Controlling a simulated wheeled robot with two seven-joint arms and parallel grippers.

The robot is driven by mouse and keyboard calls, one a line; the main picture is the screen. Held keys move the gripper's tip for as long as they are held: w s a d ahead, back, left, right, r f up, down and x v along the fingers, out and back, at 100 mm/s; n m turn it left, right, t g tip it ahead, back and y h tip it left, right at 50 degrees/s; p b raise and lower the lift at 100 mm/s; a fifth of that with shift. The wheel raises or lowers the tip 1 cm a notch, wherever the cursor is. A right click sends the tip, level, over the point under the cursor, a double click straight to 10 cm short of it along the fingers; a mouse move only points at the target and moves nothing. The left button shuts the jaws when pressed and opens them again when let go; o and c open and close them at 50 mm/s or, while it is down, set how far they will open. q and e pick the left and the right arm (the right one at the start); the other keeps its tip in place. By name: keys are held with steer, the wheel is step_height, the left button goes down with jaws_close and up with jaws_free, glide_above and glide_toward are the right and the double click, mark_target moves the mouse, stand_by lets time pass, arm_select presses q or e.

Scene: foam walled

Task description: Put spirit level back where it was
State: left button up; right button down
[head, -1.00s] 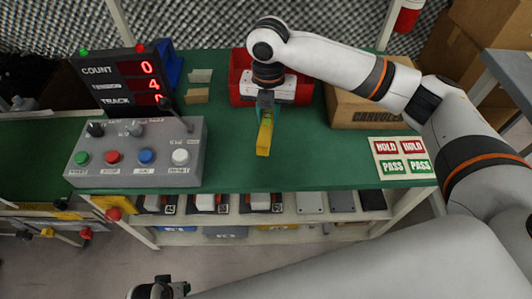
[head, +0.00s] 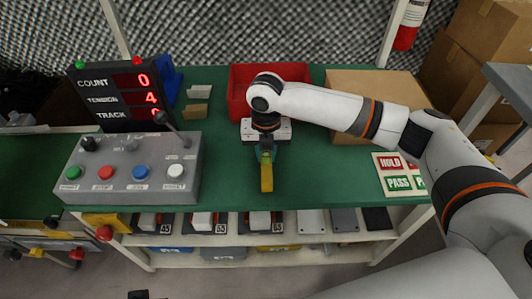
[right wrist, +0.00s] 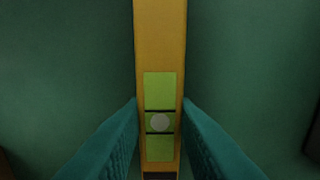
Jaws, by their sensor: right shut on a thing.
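The spirit level (head: 267,180) is a narrow yellow bar with a green vial window. In the head view it is above the green bench top (head: 225,160), nearer the front edge than the red bin. My right gripper (head: 266,157) points down with its teal fingers shut on the level. In the right wrist view the level (right wrist: 160,40) runs upright through the picture between the fingers (right wrist: 160,120), its pale vial near the tips. I cannot tell whether it touches the bench. My left gripper is not seen.
A red bin (head: 240,88) stands behind the gripper, with a cardboard box (head: 350,80) right of it. A grey control box (head: 130,180) and count display (head: 125,92) stand left. HOLD/PASS labels (head: 397,174) lie right. Bench around the level is clear.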

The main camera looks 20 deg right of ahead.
mark_target(266, 155)
steer(key=c, duration=1.6)
jaws_free()
steer(key=o, duration=0.4)
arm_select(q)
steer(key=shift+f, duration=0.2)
arm_select(e)
steer(key=shift+o, duration=0.2)
steer(key=shift+r, duration=0.1)
arm_select(q)
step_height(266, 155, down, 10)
steer(key=p, duration=0.3)
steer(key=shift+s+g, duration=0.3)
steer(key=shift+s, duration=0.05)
arm_select(e)
step_height(266, 155, up, 12)
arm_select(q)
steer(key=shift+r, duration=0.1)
